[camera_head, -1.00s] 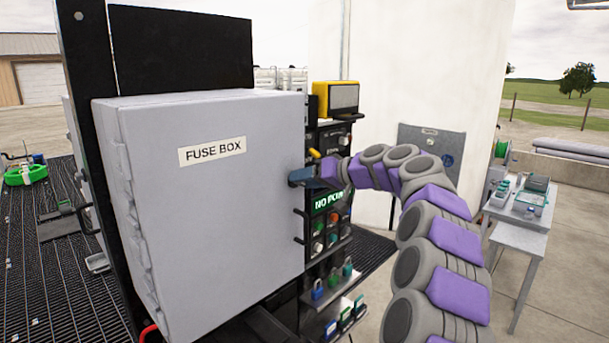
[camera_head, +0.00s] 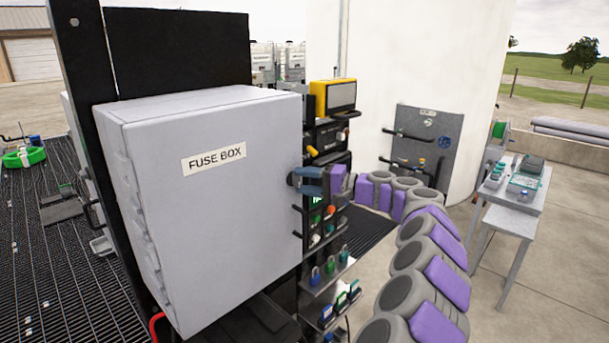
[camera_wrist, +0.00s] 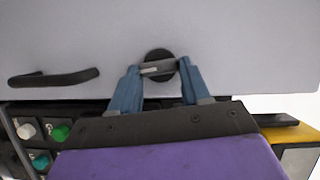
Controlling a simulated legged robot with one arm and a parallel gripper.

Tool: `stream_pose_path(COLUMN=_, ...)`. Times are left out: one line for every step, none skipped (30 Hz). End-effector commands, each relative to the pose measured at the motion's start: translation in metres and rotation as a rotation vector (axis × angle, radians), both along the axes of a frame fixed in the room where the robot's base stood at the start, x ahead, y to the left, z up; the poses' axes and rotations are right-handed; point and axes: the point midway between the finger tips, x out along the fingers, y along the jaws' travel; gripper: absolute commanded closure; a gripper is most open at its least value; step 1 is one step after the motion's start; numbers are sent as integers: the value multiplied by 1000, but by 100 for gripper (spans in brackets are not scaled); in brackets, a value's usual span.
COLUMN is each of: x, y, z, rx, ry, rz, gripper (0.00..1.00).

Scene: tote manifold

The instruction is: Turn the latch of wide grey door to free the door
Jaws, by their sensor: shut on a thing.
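The wide grey door is the front of the box labelled FUSE BOX (camera_head: 215,230); it looks closed. In the wrist view the grey door face (camera_wrist: 230,35) fills the upper part. Its latch (camera_wrist: 158,68) is a small grey bar on a round black disc. My gripper (camera_wrist: 160,72) has its two blue fingers around the latch bar, one at each end, and is shut on it. In the head view my gripper (camera_head: 300,181) is at the door's right edge, where the latch itself is hidden. A black handle (camera_wrist: 54,77) sits on the door beside the latch.
A control panel (camera_head: 325,215) with knobs and shelves of coloured padlocks (camera_head: 330,272) stands close behind the door's right edge. A yellow-cased device (camera_head: 334,97) sits above it. A grey table (camera_head: 508,210) stands at the right, with open floor before it.

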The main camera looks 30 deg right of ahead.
Motion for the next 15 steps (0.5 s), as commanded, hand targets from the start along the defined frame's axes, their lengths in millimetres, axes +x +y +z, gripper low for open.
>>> stream_pose_path(x=0, y=-1, z=-1, rx=25, ry=11, rz=-3, gripper=84)
stream_pose_path(x=0, y=-1, z=-1, rx=38, ry=16, rz=-3, gripper=84)
stream_pose_path(x=0, y=-1, z=-2, rx=53, ry=21, rz=-3, gripper=84)
stream_pose_path(x=0, y=-1, z=-2, rx=65, ry=25, rz=-3, gripper=84)
stream_pose_path(x=0, y=-1, z=-2, rx=75, ry=29, rz=-3, gripper=84)
stream_pose_path(x=0, y=-1, z=-2, rx=86, ry=33, rz=-3, gripper=84)
stream_pose_path(x=0, y=-1, z=-3, rx=93, ry=36, rz=-3, gripper=84)
stream_pose_path(x=1, y=-1, z=-3, rx=100, ry=39, rz=-3, gripper=84)
stream_pose_path(x=1, y=-1, z=-3, rx=107, ry=42, rz=-3, gripper=84)
stream_pose_path(x=1, y=-2, z=-4, rx=110, ry=44, rz=-3, gripper=84)
stream_pose_path(x=1, y=-2, z=-4, rx=115, ry=45, rz=-3, gripper=84)
stream_pose_path(x=1, y=-2, z=-4, rx=119, ry=48, rz=-4, gripper=84)
stream_pose_path(x=1, y=-2, z=-4, rx=121, ry=48, rz=-4, gripper=84)
stream_pose_path(x=1, y=-2, z=-5, rx=123, ry=49, rz=-4, gripper=84)
stream_pose_path(x=1, y=-2, z=-5, rx=125, ry=50, rz=-4, gripper=84)
